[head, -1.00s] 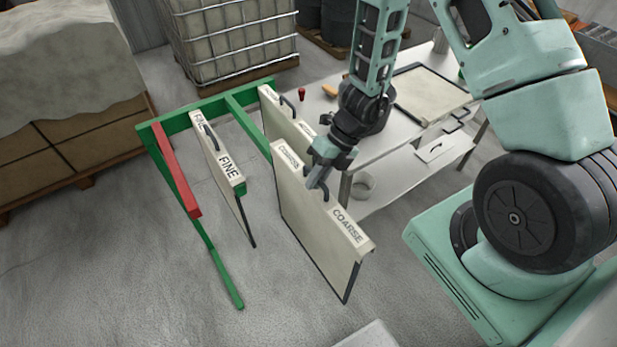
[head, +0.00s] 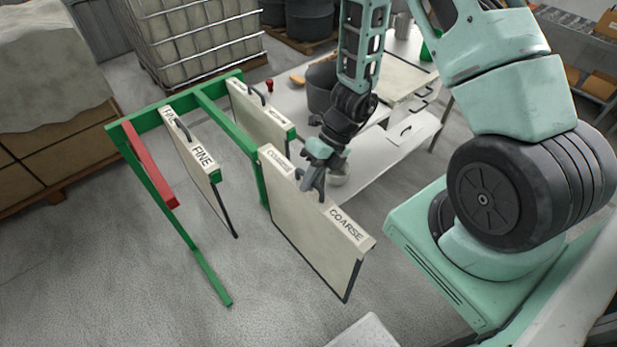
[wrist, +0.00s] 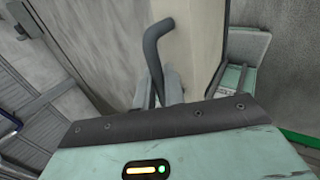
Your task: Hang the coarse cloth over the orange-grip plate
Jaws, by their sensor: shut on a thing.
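The coarse cloth (head: 305,232) is a cream panel with a dark lower edge and COARSE labels along its top. My gripper (head: 313,192) is shut on its dark handle. In the wrist view the bent handle (wrist: 155,50) stands between the fingertips (wrist: 159,90), with the cloth's pale top (wrist: 195,40) beyond. The cloth hangs upright at the right of the green rack; I cannot tell whether it touches the rack. I cannot make out a plate with an orange grip. A small orange thing (head: 297,79) lies on the table, partly hidden by a dark bucket.
The green rack (head: 157,115) with a red bar (head: 150,165) carries a FINE cloth (head: 205,170) and another cloth (head: 258,118) with an unclear label. The white table (head: 400,145) behind my arm holds the dark bucket (head: 321,84) and a framed panel (head: 405,80).

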